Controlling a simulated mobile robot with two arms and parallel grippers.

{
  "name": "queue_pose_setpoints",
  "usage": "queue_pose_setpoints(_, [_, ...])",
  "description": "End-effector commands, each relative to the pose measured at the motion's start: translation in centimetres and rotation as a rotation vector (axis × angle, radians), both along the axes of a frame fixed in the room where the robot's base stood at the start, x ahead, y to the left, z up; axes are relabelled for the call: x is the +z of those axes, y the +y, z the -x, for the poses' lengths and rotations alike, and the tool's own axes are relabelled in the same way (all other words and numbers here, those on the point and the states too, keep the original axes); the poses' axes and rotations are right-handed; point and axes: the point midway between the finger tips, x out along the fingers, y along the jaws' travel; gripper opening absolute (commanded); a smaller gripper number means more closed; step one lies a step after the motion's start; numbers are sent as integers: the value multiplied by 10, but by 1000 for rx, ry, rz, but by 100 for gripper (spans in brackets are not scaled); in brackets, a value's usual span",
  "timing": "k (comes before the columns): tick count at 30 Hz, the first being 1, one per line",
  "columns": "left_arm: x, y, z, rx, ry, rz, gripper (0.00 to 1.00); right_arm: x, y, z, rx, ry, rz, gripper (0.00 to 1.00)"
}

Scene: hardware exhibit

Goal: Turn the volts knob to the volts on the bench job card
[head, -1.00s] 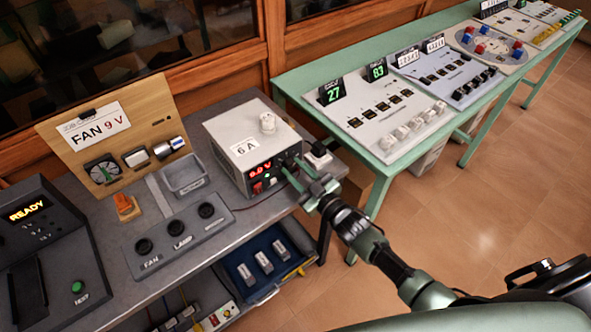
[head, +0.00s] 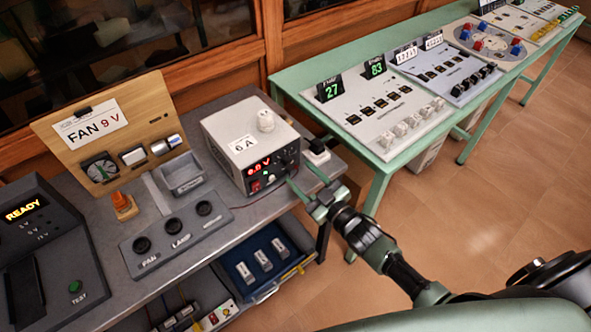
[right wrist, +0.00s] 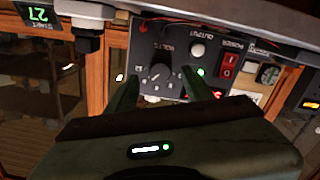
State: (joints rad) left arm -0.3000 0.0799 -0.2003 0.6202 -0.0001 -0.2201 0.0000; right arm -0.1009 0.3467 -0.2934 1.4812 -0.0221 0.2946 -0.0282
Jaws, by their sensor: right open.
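The bench job card (head: 90,127) on the wooden board reads FAN 9 V. The grey power supply (head: 228,140) stands on the bench with a red display (head: 259,165) that seems to read 0.0 V. Its volts knob (right wrist: 158,73) is a dark round knob with a pointer, seen upside down in the right wrist view. My right gripper (head: 299,174) is open in front of the supply's panel. In the right wrist view its fingers (right wrist: 160,82) stand on either side of the knob with visible gaps; I cannot tell the depth between them. My left gripper is not in view.
A panel with FAN and LAMP sockets (head: 178,232) lies in front. A green table (head: 287,80) stands to the right.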

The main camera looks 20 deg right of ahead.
Motion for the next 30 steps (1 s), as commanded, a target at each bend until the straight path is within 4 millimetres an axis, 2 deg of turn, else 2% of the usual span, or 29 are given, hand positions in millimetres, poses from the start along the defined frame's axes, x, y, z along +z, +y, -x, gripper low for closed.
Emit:
queue_pose_setpoints(3, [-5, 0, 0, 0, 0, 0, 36, -2, -7, 20, 0, 2, 1, 52])
queue_pose_setpoints(8, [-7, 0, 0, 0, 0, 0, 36, -1, -13, 34, -1, 2, 1, 52])
queue_pose_setpoints(25, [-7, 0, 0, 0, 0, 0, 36, 0, -14, 37, -1, 2, 1, 52])
queue_pose_setpoints(28, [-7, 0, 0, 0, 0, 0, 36, -12, -16, 39, -11, 29, 3, 52])
queue_pose_setpoints(30, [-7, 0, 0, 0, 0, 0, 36, -36, -22, 43, -33, 83, 9, 52])
